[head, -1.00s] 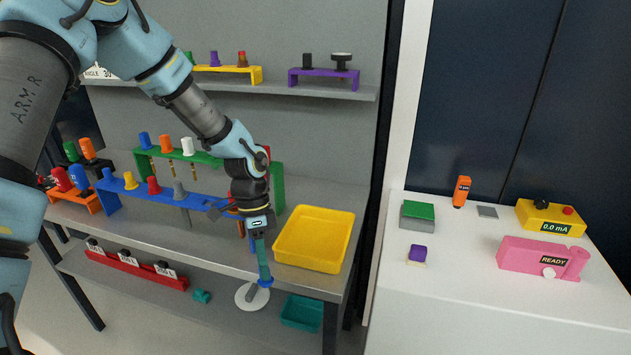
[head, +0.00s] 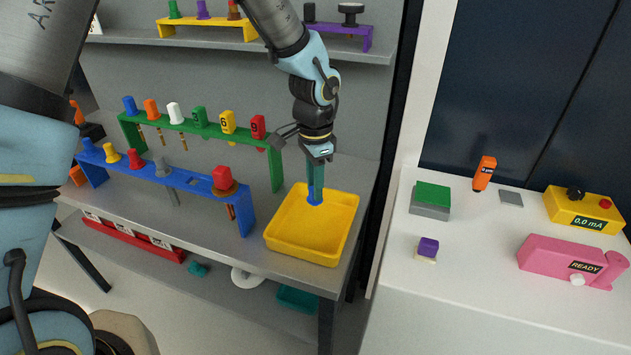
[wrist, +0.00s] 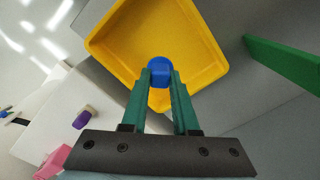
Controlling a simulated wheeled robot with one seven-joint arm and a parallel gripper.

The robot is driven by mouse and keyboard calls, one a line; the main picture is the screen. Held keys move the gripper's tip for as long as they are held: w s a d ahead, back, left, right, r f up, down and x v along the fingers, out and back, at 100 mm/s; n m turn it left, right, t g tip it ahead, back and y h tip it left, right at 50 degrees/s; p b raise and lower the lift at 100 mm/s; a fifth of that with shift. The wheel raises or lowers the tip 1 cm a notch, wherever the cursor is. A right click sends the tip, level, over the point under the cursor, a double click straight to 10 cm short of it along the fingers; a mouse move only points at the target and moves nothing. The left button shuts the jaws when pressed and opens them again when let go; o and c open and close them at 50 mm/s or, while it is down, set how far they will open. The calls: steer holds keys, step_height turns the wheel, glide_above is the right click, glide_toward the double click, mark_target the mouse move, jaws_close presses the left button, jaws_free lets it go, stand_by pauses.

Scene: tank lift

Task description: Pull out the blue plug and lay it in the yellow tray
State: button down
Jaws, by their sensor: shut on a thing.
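My gripper (head: 315,188) points down over the yellow tray (head: 338,248) and is shut on a blue plug (head: 315,200). In the wrist view the plug's blue head (wrist: 160,70) sits between the two green fingertips, with the tray (wrist: 118,58) beneath. The rest of the plug is hidden, and I cannot tell how far it is above the tray floor. The tray looks empty. It stands at the right end of the bench.
A blue rack (head: 215,192) with coloured plugs stands left of the tray. A green rack (head: 275,165) with several more plugs is behind it. A shelf (head: 375,53) runs above. A white cabinet (head: 470,260) stands to the right.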

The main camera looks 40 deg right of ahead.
steer(key=shift+f+b, duration=2.7)
steer(key=shift+f, duration=1.25)
steer(key=c, duration=0.6)
jaws_free()
steer(key=shift+r, duration=0.15)
step_height(320, 180, up, 10)
steer(key=shift+r+b, duration=0.25)
steer(key=shift+b, duration=0.9)
steer(key=shift+s, duration=0.1)
